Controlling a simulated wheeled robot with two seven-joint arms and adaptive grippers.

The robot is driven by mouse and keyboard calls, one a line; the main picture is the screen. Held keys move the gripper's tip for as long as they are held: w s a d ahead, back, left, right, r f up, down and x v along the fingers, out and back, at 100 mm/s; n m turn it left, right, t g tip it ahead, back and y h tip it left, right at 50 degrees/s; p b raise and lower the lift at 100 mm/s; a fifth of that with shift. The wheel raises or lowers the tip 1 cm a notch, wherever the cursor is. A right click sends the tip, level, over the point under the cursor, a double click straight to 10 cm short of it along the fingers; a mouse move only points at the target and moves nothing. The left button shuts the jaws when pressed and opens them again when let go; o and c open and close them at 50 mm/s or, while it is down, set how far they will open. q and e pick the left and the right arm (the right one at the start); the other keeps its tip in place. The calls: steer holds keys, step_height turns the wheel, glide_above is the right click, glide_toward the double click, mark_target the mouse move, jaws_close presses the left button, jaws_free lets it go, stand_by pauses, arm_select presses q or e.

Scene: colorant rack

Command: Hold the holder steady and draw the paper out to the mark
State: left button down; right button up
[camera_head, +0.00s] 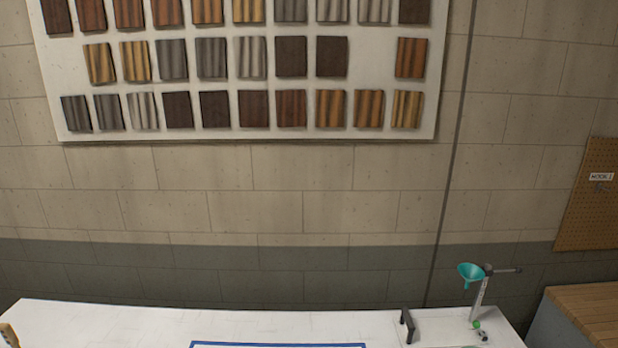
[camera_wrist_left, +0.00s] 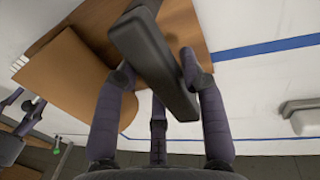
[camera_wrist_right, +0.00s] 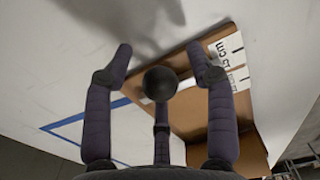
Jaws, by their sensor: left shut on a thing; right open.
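In the left wrist view a dark grey bar (camera_wrist_left: 150,62) lies across a brown wooden board (camera_wrist_left: 180,35), which looks like the holder. My left gripper (camera_wrist_left: 160,75) is shut on this bar. A tan sheet (camera_wrist_left: 75,75), probably the paper, extends from the board to the left. In the right wrist view my right gripper (camera_wrist_right: 162,68) is open, its fingers either side of a dark round knob (camera_wrist_right: 160,83); contact cannot be told. Beyond is a brown piece (camera_wrist_right: 190,105) with white lettered labels (camera_wrist_right: 228,58). The head view shows neither gripper.
The white table (camera_head: 110,328) carries a blue line (camera_head: 280,345), also in the left wrist view (camera_wrist_left: 265,47). A sample board (camera_head: 250,135) hangs on the wall.

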step_height(320, 180, up, 12)
stand_by(0.5)
arm_select(q)
steer(key=c, duration=0.7)
jaws_free()
steer(key=shift+o, duration=0.2)
